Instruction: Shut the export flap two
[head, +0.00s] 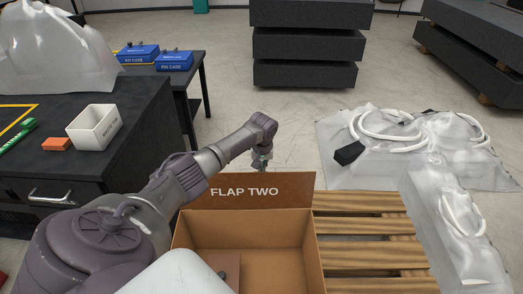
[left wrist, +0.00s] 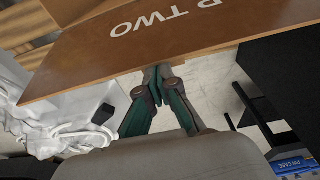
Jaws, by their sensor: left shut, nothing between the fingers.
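The flap marked FLAP TWO (head: 290,188) stands up, open, at the far edge of an open cardboard box (head: 275,240). The flap also shows large in the left wrist view (left wrist: 220,28). My left gripper (head: 261,164) is just beyond the flap's upper edge in the head view, its fingers pointing down. In the left wrist view my left gripper (left wrist: 155,78) is shut and empty, its fingertips close to the flap's edge; I cannot tell whether they touch it. My right gripper is not in view.
The box sits by a wooden pallet (head: 370,230). Plastic wrap with white hoses (head: 390,135) lies to the right. A dark bench (head: 140,130) with a white bin (head: 94,127) is at left. Granite slabs (head: 305,45) stand behind.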

